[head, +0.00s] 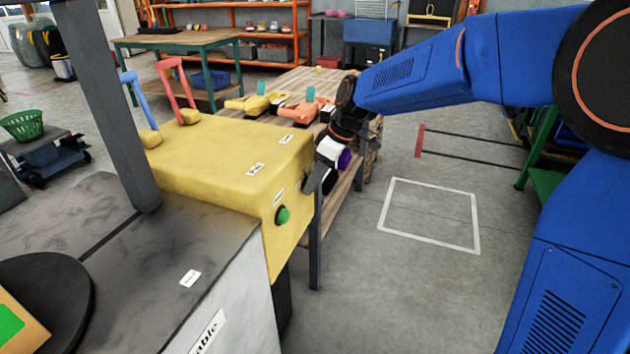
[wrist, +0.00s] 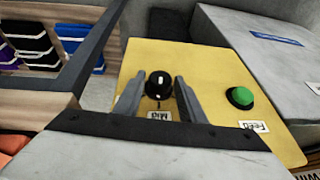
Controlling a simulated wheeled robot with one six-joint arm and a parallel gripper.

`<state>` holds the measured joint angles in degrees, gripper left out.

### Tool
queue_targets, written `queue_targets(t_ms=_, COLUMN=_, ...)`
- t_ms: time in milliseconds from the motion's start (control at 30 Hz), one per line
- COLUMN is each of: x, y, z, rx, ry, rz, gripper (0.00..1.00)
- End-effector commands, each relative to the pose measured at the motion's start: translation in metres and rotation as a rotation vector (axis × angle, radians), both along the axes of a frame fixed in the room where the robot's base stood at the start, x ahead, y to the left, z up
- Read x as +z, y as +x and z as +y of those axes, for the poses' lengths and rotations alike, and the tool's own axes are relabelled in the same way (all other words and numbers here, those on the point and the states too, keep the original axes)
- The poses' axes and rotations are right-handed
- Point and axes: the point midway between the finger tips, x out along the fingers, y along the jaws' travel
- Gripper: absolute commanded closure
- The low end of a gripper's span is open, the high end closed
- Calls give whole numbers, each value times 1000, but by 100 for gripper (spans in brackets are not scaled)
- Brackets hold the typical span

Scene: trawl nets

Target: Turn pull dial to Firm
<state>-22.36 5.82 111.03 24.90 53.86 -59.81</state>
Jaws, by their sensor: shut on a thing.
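The black pull dial (wrist: 158,84) sits on the front face of a yellow machine box (wrist: 205,62). My gripper (wrist: 157,92) has one grey finger on each side of the dial and is shut on it. A white mark on the dial runs roughly up and down in the wrist view. A small label (wrist: 158,116) by the dial seems to read "Mid", partly cut off. In the head view my gripper (head: 316,180) is at the right end of the yellow box (head: 220,160) and hides the dial.
A green button (wrist: 240,97) with a "Feed" label (wrist: 253,126) is beside the dial; it also shows in the head view (head: 282,214). A grey machine table (head: 150,260) stands in front. A wooden bench (head: 300,82) with orange and yellow tools is behind. Floor to the right is clear.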

Motion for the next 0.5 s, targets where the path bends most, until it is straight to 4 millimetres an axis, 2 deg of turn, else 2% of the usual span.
queue_targets(t_ms=500, x=-4, y=10, z=-4, rx=-2, ry=154, rz=420, gripper=86)
